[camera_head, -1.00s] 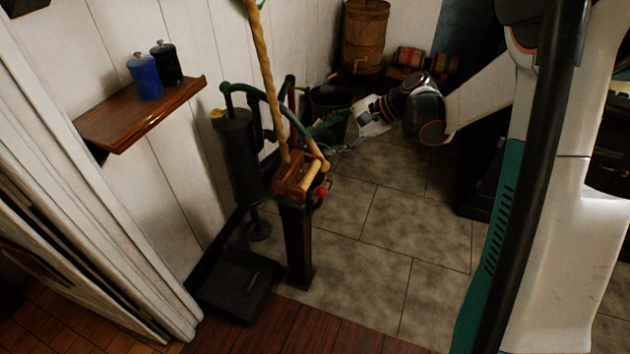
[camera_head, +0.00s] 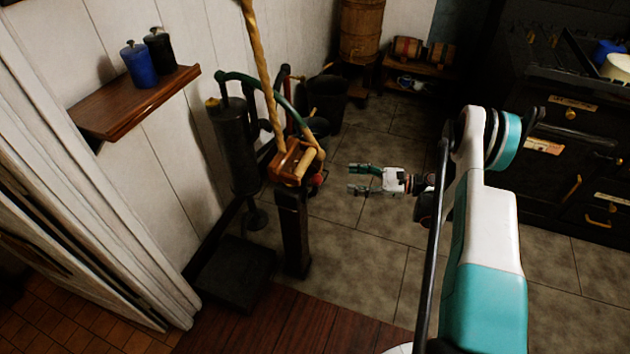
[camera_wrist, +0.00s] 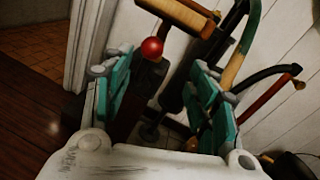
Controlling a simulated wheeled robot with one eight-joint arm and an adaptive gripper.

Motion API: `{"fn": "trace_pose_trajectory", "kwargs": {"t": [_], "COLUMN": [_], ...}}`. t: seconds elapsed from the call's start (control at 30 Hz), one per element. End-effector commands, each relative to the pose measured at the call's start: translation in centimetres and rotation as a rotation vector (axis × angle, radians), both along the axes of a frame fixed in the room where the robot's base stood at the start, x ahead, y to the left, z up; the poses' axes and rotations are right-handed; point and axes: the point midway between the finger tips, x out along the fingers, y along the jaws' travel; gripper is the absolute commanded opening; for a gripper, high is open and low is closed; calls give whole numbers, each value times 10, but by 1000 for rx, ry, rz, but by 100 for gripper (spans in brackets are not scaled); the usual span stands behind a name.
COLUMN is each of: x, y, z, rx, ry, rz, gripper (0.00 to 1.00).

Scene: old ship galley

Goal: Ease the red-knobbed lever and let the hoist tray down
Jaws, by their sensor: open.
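The lever's red knob (camera_head: 317,179) sits at the side of a wooden block (camera_head: 292,162) on top of a dark post (camera_head: 295,235). In the wrist view the red knob (camera_wrist: 152,48) shows ahead, between and above my two teal fingers. My gripper (camera_head: 352,178) is open and empty, to the right of the knob and apart from it, its fingers pointing left toward it. A thick rope (camera_head: 262,75) runs from the block up out of the picture. I cannot make out the hoist tray with certainty; a dark flat platform (camera_head: 236,272) lies on the floor left of the post.
A dark pump-like cylinder (camera_head: 233,145) with a green curved handle stands behind the post. A wooden shelf (camera_head: 135,103) with two canisters hangs on the left wall. A black stove (camera_head: 570,150) stands at right. The tiled floor between is clear.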

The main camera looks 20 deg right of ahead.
Motion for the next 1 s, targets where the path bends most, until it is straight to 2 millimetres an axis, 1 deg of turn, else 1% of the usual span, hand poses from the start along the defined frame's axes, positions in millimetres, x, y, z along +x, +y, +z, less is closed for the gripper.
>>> {"fn": "trace_pose_trajectory", "kwargs": {"t": [0.03,0.1,0.23,0.33,0.47,0.8,1.0], "x": [-4,-8,-10,-6,3,31,42], "y": [-2,-3,-1,8,28,88,112], "z": [-8,-13,-16,-16,-16,-16,-17], "rx": [18,35,47,47,47,45,45], "ry": [4,6,8,8,8,8,8], "rz": [-1,-1,2,3,4,3,1], "gripper": [54,54,54,54,54,54,54]}}
